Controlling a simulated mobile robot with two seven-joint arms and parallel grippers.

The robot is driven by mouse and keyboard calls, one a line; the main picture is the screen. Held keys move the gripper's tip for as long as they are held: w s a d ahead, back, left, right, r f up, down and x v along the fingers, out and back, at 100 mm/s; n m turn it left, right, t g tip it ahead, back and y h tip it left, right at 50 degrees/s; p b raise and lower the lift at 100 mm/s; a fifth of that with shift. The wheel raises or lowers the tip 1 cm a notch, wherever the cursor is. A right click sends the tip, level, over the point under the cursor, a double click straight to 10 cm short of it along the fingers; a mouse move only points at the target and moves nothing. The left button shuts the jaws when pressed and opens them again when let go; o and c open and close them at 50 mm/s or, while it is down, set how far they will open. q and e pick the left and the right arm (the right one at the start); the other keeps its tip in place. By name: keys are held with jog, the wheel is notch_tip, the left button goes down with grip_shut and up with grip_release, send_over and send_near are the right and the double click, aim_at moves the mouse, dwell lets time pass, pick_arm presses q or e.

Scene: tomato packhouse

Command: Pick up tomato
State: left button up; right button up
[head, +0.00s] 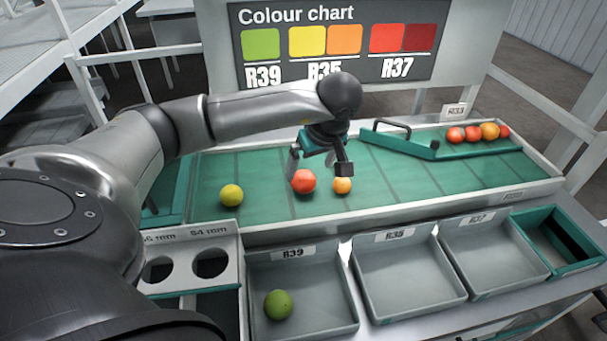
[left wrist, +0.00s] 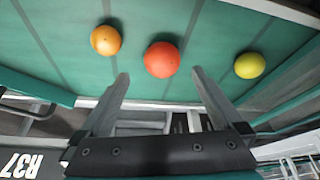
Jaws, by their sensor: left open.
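A red tomato (head: 303,181) lies on the green belt (head: 270,199), with a smaller orange tomato (head: 342,185) to its right and a yellow-green tomato (head: 231,195) to its left. My left gripper (head: 321,164) is open and empty, above and just behind the red and orange tomatoes. In the left wrist view the red tomato (left wrist: 162,59) lies beyond and between the two open fingers (left wrist: 160,82). The orange tomato (left wrist: 106,40) and yellow-green tomato (left wrist: 249,65) lie to either side. My right gripper is not in view.
Grey bins labelled R39 (head: 340,321), R35 (head: 400,292) and R37 (head: 505,276) stand in front of the belt. A green tomato (head: 278,305) lies in the R39 bin. Several red and orange tomatoes (head: 473,133) sit behind a green gate (head: 410,145). A sizing plate (head: 190,240) with holes is at left.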

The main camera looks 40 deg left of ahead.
aim_at(304, 175)
pick_arm(q)
jog(key=shift+a+f, duration=0.2)
jog(key=shift+f, duration=0.35)
jog(key=x, duration=0.4)
jog(key=shift+a+f+b, duration=0.1)
jog(key=shift+a+b, duration=0.2)
jog(key=shift+a, duration=0.05)
jog(key=shift+w+a+f, duration=0.1)
jog(key=shift+f, duration=0.2)
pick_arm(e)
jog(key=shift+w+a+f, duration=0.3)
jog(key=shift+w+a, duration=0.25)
pick_arm(q)
jog(key=c, duration=0.9)
jog(key=shift+o, duration=0.2)
jog(key=shift+r, duration=0.1)
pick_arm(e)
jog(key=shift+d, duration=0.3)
pick_arm(q)
notch_tip(304, 175, up, 20)
jog(key=p, duration=0.2)
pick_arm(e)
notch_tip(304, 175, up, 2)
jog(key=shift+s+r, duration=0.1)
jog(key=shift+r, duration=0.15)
